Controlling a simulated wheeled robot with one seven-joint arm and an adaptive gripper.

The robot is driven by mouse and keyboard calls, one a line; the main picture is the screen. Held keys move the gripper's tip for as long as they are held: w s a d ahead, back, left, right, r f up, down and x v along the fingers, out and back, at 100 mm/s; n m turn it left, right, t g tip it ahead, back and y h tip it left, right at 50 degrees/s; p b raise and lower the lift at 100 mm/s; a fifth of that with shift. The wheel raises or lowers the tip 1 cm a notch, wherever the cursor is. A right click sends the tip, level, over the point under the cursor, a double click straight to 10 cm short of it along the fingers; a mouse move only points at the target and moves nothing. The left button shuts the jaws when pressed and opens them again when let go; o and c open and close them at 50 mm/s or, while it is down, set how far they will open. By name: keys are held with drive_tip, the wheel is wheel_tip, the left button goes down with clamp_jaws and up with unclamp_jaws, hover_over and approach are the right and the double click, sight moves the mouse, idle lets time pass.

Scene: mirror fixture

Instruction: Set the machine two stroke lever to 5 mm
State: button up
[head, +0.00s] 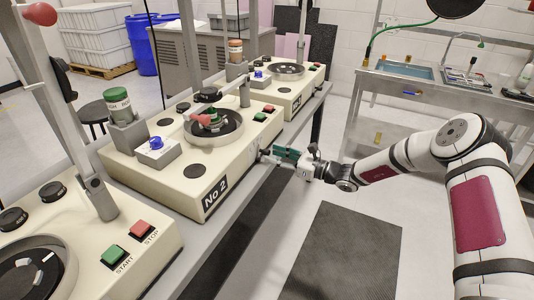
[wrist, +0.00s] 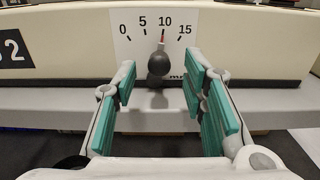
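Machine No 2 (head: 195,185) is the cream machine in the middle of the bench in the head view. Its front face carries a white scale plate (wrist: 138,30) marked 0, 5, 10 and 15 mm in the wrist view. The stroke lever (wrist: 161,62) has a round dark knob, and its red tip points at the 10 mark. My gripper (wrist: 158,88) is open, with teal pads on both sides of the knob and a gap to each. In the head view my gripper (head: 280,155) is at the right end of the machine's front face.
A grey bench edge (wrist: 60,100) runs below the scale. Another machine (head: 95,225) with START and STOP buttons stands at the near left, and one more (head: 290,90) stands behind. A dark mat (head: 345,255) lies on the floor. A sink table (head: 430,95) is at the back right.

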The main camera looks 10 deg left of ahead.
sight(267, 153)
drive_tip(key=shift+x, duration=1.85)
